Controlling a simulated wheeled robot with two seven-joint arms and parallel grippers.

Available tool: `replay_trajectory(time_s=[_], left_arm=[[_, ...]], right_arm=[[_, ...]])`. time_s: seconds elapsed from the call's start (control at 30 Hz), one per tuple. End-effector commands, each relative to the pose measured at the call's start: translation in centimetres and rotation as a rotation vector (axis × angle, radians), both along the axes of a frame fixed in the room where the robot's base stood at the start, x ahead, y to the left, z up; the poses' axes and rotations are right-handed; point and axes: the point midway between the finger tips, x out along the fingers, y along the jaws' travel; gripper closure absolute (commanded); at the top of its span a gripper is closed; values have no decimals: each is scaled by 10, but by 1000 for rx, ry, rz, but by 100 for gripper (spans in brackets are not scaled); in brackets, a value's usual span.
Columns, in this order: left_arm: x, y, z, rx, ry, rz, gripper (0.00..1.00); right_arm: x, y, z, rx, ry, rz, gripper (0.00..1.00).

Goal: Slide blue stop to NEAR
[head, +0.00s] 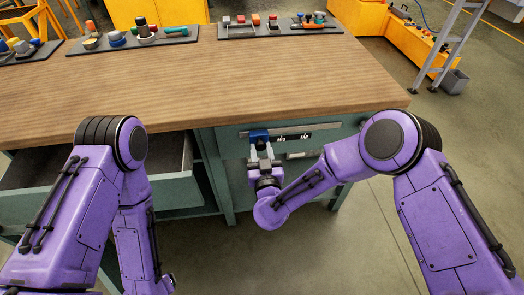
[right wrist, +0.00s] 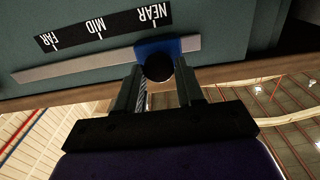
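The blue stop (head: 259,134) sits on a pale rail (right wrist: 75,64) on the teal front face of the workbench. In the right wrist view, the stop (right wrist: 172,46) has a round black knob (right wrist: 158,67) and is beside the NEAR mark (right wrist: 150,15), at that end of the black label strip (right wrist: 100,27). MID and FAR are away to the left. My right gripper (head: 262,153) reaches up to the stop from below. Its two fingers (right wrist: 159,82) lie on both sides of the knob and appear closed on it. My left gripper is hidden; only its arm shows.
A wooden benchtop (head: 220,85) is above the rail, with trays of small parts (head: 135,40) at its back. An open drawer (head: 85,180) stands out at the left, near my left arm.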

Motion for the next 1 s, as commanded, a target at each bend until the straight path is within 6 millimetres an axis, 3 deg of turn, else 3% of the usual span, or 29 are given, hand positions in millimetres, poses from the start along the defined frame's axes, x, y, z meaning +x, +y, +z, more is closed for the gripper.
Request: replay_trajectory(time_s=[0.03,0.07,0.43,0.8,1.0], left_arm=[[0,0,0,0,0,0,25],[0,0,0,0,0,0,25],[0,0,-1,0,0,0,25],[0,0,-11,0,0,0,25],[0,0,-13,0,0,0,25]], right_arm=[[-2,4,0,1,1,10,48],[-2,4,0,1,1,9,40],[-9,0,0,-1,1,6,40],[-88,-12,-1,-4,1,11,40],[-105,-16,0,-1,1,8,40]])
